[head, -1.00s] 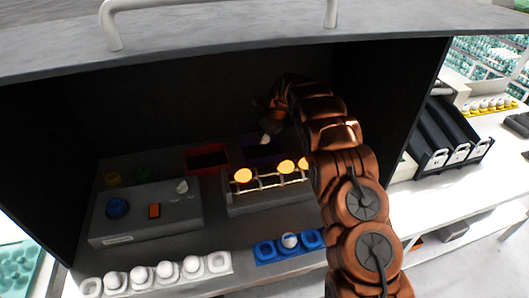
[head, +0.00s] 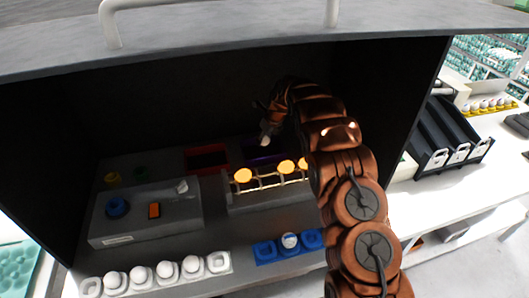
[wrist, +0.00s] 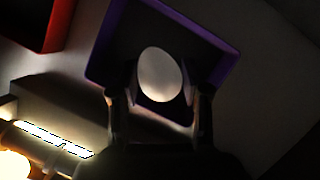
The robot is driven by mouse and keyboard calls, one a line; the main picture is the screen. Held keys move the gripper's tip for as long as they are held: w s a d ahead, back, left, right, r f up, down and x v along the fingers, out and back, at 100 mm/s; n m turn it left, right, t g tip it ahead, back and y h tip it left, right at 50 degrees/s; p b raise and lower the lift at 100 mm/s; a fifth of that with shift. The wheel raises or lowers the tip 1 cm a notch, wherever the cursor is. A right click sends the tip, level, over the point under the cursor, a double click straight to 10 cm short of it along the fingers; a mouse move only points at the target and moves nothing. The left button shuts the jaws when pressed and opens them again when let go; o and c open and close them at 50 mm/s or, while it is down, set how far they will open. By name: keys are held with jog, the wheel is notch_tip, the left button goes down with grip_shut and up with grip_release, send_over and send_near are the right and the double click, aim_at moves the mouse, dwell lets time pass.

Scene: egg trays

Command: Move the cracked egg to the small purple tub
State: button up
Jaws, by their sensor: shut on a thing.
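My gripper (wrist: 160,105) is shut on a white egg (wrist: 160,73), one finger on each side of it. In the wrist view the egg appears in front of the small purple tub (wrist: 228,62), whose floor looks dark and bare. In the head view the egg (head: 265,139) hangs from my gripper (head: 266,124) at the back of the dark cabinet. The purple tub (head: 257,142) is partly hidden there by my arm. No crack shows on the visible side of the egg. How far the egg is above the tub is hard to tell.
A red tub (head: 207,158) stands left of the purple one and also shows in the wrist view (wrist: 45,25). A rack with glowing lamps (head: 268,180) stands in front. A grey control box (head: 145,212), a white egg tray (head: 224,266) and a blue tray (head: 265,250) are nearer.

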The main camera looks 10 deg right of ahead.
aim_at(263, 150)
jog(key=shift+f+b, duration=0.4)
jog(key=shift+f, duration=1.95)
dwell(1.6)
dwell(0.4)
jog(key=o, duration=0.7)
jog(key=shift+o, duration=0.2)
jog(key=shift+r, duration=0.1)
